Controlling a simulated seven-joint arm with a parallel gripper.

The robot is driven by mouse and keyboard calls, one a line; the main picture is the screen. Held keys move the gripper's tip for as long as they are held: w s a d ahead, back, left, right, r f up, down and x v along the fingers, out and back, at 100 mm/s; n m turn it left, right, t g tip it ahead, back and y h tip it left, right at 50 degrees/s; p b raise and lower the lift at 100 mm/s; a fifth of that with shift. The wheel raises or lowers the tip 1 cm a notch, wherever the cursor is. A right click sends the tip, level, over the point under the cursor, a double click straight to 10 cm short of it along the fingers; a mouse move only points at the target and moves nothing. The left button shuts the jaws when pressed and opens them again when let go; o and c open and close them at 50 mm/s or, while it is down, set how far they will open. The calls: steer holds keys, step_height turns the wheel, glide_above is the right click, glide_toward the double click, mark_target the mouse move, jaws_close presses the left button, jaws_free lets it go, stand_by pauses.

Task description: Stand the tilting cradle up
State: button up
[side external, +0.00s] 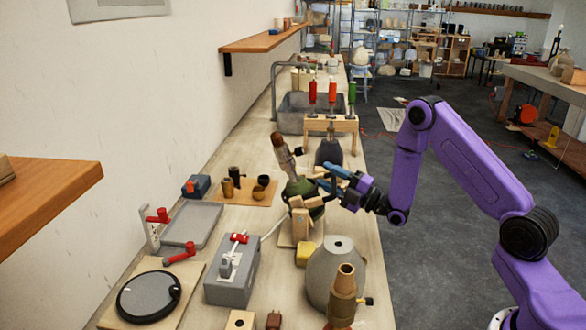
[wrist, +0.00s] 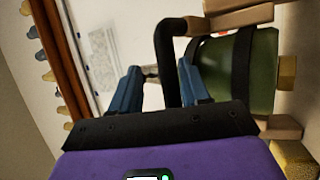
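The tilting cradle (side external: 300,222), a frame of pale wooden blocks, holds a dark green lamp body (side external: 298,188) on the bench. The body leans left, with a brown and silver socket (side external: 283,150) at its top. In the wrist view, the cradle's wooden blocks (wrist: 240,17) and the green body (wrist: 263,75) with a black strap lie at the right. A black bent handle (wrist: 168,65) beside them reaches between my fingers. My gripper (side external: 328,177), with blue fingers, is at the cradle's right side. In the wrist view my gripper (wrist: 160,85) is open, its fingers apart around the handle, nearer the right finger.
A grey lamp base (side external: 336,270) and a yellow block (side external: 305,253) stand in front of the cradle. A grey switch box (side external: 232,272) is at front left. Behind is a wooden rack (side external: 331,123) with red and green-handled tools. Small cups on a board (side external: 245,192) stand left.

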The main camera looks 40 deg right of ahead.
mark_target(292, 167)
steer(key=shift+w+a+r+n+g+h, duration=0.15)
steer(key=shift+w+a+r+n+g, duration=0.2)
steer(key=shift+r+g, duration=0.2)
steer(key=shift+w+a+r+n+g+h, duration=0.15)
steer(key=shift+w+a+r+n+g, duration=0.15)
steer(key=shift+a+r+g, duration=0.2)
steer(key=shift+w+a+r, duration=0.2)
steer(key=shift+w+a, duration=0.15)
steer(key=shift+w, duration=0.1)
steer(key=shift+w+a+r, duration=0.2)
steer(key=shift+w+a, duration=0.15)
steer(key=shift+w, duration=0.1)
steer(key=shift+w+a+r+n+g+h, duration=0.2)
steer(key=shift+w+a+n+g+h, duration=0.4)
steer(key=shift+g, duration=0.65)
steer(key=shift+w+a+f, duration=0.2)
steer(key=shift+w+a, duration=0.55)
steer(key=shift+w+a+f, duration=0.2)
steer(key=shift+w+a, duration=0.5)
